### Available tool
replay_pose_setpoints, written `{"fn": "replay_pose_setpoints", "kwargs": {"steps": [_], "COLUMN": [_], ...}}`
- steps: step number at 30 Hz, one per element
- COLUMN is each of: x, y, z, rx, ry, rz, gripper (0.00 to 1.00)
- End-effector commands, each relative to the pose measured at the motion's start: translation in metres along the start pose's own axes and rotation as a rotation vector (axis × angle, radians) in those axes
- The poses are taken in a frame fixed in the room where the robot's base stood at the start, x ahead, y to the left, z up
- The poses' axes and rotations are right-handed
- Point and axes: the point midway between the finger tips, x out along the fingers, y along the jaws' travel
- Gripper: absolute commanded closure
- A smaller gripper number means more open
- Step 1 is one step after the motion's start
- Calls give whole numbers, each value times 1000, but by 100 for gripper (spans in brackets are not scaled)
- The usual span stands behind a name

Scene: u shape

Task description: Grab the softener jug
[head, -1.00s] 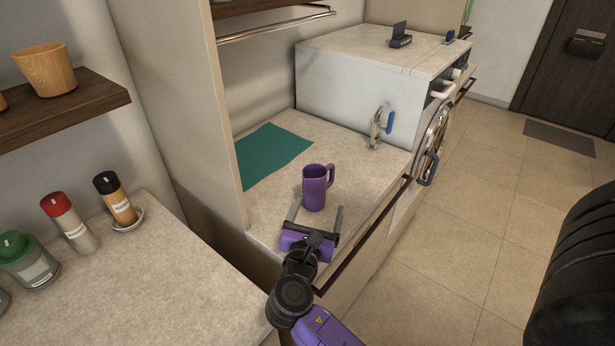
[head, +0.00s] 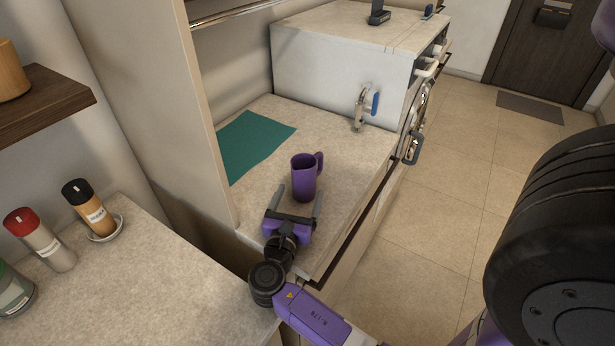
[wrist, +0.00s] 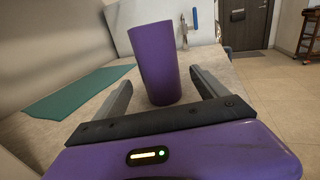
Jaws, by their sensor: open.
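A tall purple jug with a side handle (head: 304,178) stands upright on the counter (head: 345,150). It also shows in the wrist view (wrist: 158,62), straight ahead of my gripper. My gripper (head: 303,195) is open and low over the counter, on the near side of the jug. In the wrist view its two grey fingers (wrist: 163,88) point forward, one on each side of the jug's lower part. I cannot tell whether either finger touches it. The jug's handle is hidden in the wrist view.
A green mat (head: 252,143) lies left of the jug. A white box-shaped unit (head: 338,75) stands behind, with a metal tap-like fitting with a blue handle (head: 366,106) before it. A tall panel (head: 190,120) rises at left. Bottles stand on the near-left counter (head: 150,270).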

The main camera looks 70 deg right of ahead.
Motion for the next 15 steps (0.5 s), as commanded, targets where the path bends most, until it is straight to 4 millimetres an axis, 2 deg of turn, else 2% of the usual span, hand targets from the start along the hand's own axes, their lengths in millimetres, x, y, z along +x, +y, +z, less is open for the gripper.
{"fn": "replay_pose_setpoints", "kwargs": {"steps": [5,12,15], "x": [12,50,60], "y": [0,-1,0], "z": [1,2,1], "rx": [0,0,0], "ry": [0,1,1], "rz": [-2,-3,-1], "gripper": [17,17,17]}}
